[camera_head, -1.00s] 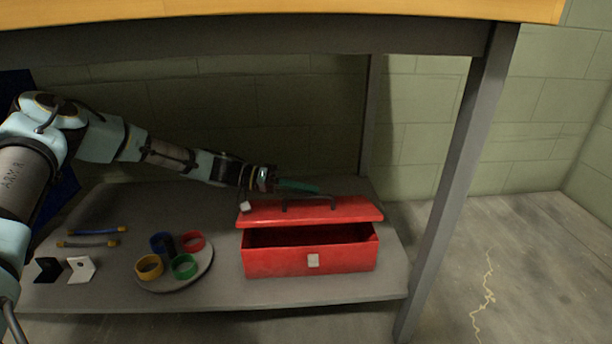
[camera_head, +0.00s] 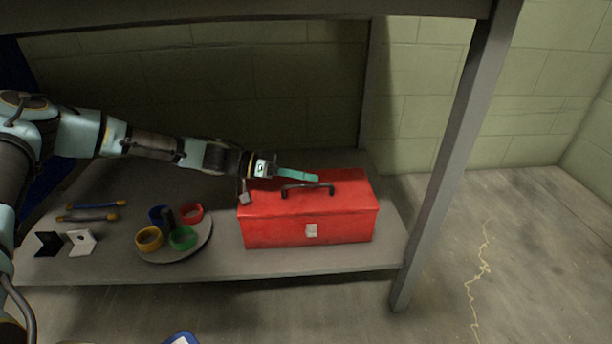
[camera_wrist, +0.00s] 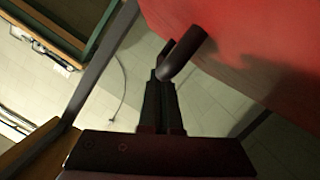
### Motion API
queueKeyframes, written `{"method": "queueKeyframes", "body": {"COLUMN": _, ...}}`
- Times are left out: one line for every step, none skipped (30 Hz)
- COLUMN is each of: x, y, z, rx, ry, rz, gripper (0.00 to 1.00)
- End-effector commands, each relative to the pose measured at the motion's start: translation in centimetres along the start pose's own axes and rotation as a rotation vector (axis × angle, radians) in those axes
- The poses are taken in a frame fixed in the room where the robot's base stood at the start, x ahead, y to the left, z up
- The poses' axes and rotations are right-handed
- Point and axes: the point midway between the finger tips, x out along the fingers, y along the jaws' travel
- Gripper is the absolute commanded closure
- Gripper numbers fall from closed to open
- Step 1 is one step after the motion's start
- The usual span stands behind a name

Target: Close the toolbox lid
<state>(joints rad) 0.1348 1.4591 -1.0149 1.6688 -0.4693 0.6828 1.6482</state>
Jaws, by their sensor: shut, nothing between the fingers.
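The red toolbox (camera_head: 309,228) stands on the low shelf under the bench, with a pale latch on its front. Its lid (camera_head: 350,191) lies down on the body, with no dark gap showing at the front. The black lid handle (camera_head: 307,187) stands on top. My gripper (camera_head: 316,179) is shut and empty, its fingers over the lid at the back of the handle. In the wrist view, my shut fingers (camera_wrist: 164,84) point at the dark handle (camera_wrist: 183,52), with the red lid (camera_wrist: 245,40) beside them. I cannot tell whether they touch.
A round plate (camera_head: 178,255) with several coloured rings stands left of the toolbox. Two rod-like tools (camera_head: 92,211) and black and white brackets (camera_head: 82,243) lie farther left. The bench's grey leg (camera_head: 456,160) rises at the right. The bench top is close overhead.

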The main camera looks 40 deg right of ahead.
Motion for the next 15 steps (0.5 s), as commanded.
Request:
{"method": "queueKeyframes", "body": {"x": 0.0, "y": 0.0, "z": 0.0, "rx": 0.000, "ry": 0.000, "rz": 0.000, "gripper": 1.00}}
{"method": "queueKeyframes", "body": {"x": 0.0, "y": 0.0, "z": 0.0, "rx": -0.001, "ry": 0.000, "rz": 0.000, "gripper": 1.00}}
{"method": "queueKeyframes", "body": {"x": 0.0, "y": 0.0, "z": 0.0, "rx": -0.001, "ry": 0.000, "rz": 0.000, "gripper": 1.00}}
{"method": "queueKeyframes", "body": {"x": 0.0, "y": 0.0, "z": 0.0, "rx": -0.001, "ry": 0.000, "rz": 0.000, "gripper": 1.00}}
{"method": "queueKeyframes", "body": {"x": 0.0, "y": 0.0, "z": 0.0, "rx": -0.001, "ry": 0.000, "rz": 0.000, "gripper": 1.00}}
{"method": "queueKeyframes", "body": {"x": 0.0, "y": 0.0, "z": -0.1, "rx": -0.001, "ry": 0.000, "rz": 0.000, "gripper": 1.00}}
{"method": "queueKeyframes", "body": {"x": 0.0, "y": 0.0, "z": -0.2, "rx": 0.000, "ry": 0.000, "rz": 0.000, "gripper": 1.00}}
{"method": "queueKeyframes", "body": {"x": 0.0, "y": 0.1, "z": -0.3, "rx": 0.000, "ry": 0.000, "rz": 0.000, "gripper": 1.00}}
{"method": "queueKeyframes", "body": {"x": 0.0, "y": 0.1, "z": -0.7, "rx": 0.001, "ry": 0.000, "rz": 0.001, "gripper": 1.00}}
{"method": "queueKeyframes", "body": {"x": 0.0, "y": 0.2, "z": -1.0, "rx": 0.001, "ry": 0.000, "rz": 0.001, "gripper": 1.00}}
{"method": "queueKeyframes", "body": {"x": 0.0, "y": 0.3, "z": -1.4, "rx": 0.001, "ry": 0.000, "rz": 0.001, "gripper": 1.00}}
{"method": "queueKeyframes", "body": {"x": 0.0, "y": 0.4, "z": -2.0, "rx": 0.002, "ry": 0.000, "rz": 0.001, "gripper": 1.00}}
{"method": "queueKeyframes", "body": {"x": 0.0, "y": 0.5, "z": -2.5, "rx": 0.003, "ry": -0.001, "rz": 0.001, "gripper": 1.00}}
{"method": "queueKeyframes", "body": {"x": 0.0, "y": 0.6, "z": -3.1, "rx": 0.003, "ry": -0.001, "rz": 0.001, "gripper": 1.00}}
{"method": "queueKeyframes", "body": {"x": 0.1, "y": 0.7, "z": -3.9, "rx": 0.003, "ry": -0.001, "rz": 0.002, "gripper": 1.00}}
